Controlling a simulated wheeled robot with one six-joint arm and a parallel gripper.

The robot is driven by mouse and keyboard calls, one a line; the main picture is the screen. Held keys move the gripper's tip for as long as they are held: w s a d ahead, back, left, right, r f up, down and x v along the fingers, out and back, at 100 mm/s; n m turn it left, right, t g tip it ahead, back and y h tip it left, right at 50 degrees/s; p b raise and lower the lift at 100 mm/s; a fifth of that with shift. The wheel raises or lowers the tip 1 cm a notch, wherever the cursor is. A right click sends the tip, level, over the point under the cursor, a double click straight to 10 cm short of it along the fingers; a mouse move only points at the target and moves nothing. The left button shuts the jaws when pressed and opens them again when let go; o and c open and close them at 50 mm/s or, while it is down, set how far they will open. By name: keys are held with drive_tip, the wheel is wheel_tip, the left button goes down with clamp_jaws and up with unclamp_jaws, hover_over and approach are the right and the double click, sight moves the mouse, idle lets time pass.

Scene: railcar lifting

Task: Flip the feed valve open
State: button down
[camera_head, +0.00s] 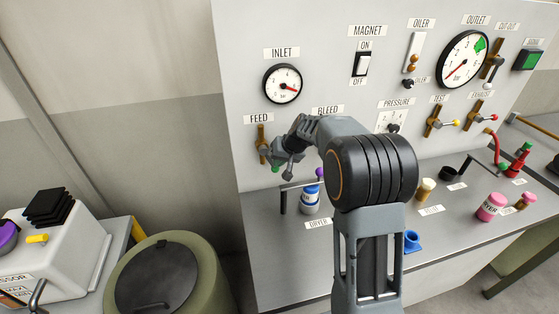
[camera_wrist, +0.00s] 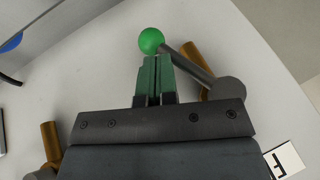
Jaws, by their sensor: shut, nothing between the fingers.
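The feed valve has a brass pipe body (camera_head: 262,137) under the FEED label (camera_head: 258,118) on the panel's left. In the wrist view its brass body (camera_wrist: 197,58) sits behind a dark lever (camera_wrist: 190,66) that ends in a green knob (camera_wrist: 151,41). The lever runs from its hub, at right in that view, up and left to the knob. My gripper (camera_wrist: 155,58) is shut and empty, its fingertips right at the knob and beside the lever. I cannot tell if they touch. In the head view my gripper (camera_head: 274,158) hides much of the lever.
The inlet gauge (camera_head: 282,84) is above the valve. A second brass fitting (camera_wrist: 49,145) shows at lower left in the wrist view. Below my arm, a blue-and-white dryer jar (camera_head: 310,200) stands on the bench beside a dark bracket (camera_head: 283,201).

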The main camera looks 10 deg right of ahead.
drive_tip(key=f+y+b, duration=0.1)
drive_tip(key=b, duration=0.2)
drive_tip(key=f+y+b, duration=0.1)
drive_tip(key=b, duration=0.2)
drive_tip(key=shift+a+m, duration=0.3)
drive_tip(key=shift+a, duration=0.1)
drive_tip(key=y+b, duration=0.1)
drive_tip(key=b, duration=0.1)
drive_tip(key=shift+a+b, duration=0.3)
drive_tip(key=shift+b, duration=0.05)
drive_tip(key=shift+a+r+b, duration=0.15)
drive_tip(key=shift+a+b, duration=0.15)
